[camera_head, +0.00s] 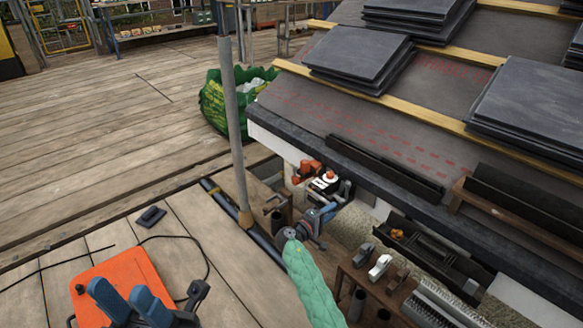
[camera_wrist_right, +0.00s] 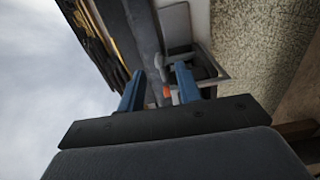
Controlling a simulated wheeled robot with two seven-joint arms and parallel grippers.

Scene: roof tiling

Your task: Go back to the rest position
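My left gripper (camera_head: 120,290) is at the bottom left of the head view. Its two blue fingers stand apart with nothing visible between them, in front of a flat orange object (camera_head: 125,264) on the planks. My right gripper (camera_head: 327,213) is at the end of the green-sleeved arm, below the roof eave and near a bench with tools. In the right wrist view its blue fingers (camera_wrist_right: 159,72) are apart, with no object clearly held between them. A grey and orange item (camera_wrist_right: 165,88) shows beyond the fingers; its contact with them cannot be told.
The roof (camera_head: 370,125) with wooden battens fills the right side and carries slate stacks (camera_head: 358,60). A pole (camera_head: 233,130) stands left of the right gripper. A green bag (camera_head: 213,100) stands behind. Tools sit below the eave. The plank deck at left is largely clear.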

